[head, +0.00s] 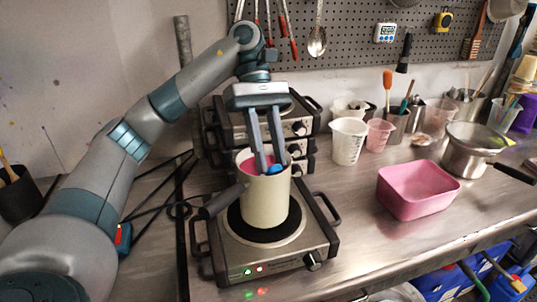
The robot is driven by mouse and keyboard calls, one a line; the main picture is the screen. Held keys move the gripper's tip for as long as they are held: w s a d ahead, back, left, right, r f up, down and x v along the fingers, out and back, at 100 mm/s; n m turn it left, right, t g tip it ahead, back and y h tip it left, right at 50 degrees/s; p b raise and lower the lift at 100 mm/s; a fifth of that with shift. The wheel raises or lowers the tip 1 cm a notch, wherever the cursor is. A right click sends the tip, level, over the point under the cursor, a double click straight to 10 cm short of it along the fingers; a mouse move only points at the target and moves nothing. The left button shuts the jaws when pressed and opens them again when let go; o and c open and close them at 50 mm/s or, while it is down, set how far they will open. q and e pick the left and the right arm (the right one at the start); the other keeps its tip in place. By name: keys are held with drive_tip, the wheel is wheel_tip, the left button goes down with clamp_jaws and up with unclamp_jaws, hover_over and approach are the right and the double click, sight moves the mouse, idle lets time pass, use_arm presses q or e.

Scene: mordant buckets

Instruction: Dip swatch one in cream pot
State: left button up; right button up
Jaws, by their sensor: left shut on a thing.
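The cream pot (265,205) stands upright on the front hot plate (262,262), its handle pointing left. Pink shows inside it, and I cannot tell whether that is liquid or cloth. My left gripper (267,168) points straight down over the pot, with its fingertips inside the rim. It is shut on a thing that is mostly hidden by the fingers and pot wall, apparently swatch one. A small blue piece (276,169) shows beside the right fingertip, inside the rim. My right gripper is not in view.
More hot plates (300,125) are stacked behind the pot. A pink tub (418,190), a steel saucepan (470,150) and measuring cups (347,141) stand to the right. Bare steel bench (350,215) lies between the front hot plate and the tub. A dark cup (20,195) stands far left.

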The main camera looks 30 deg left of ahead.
use_arm(q)
drive_tip(key=shift+w, duration=0.55)
drive_tip(key=shift+s, duration=0.15)
drive_tip(key=shift+s, duration=0.7)
drive_tip(key=shift+w, duration=0.1)
drive_tip(key=shift+w, duration=0.75)
idle(0.3)
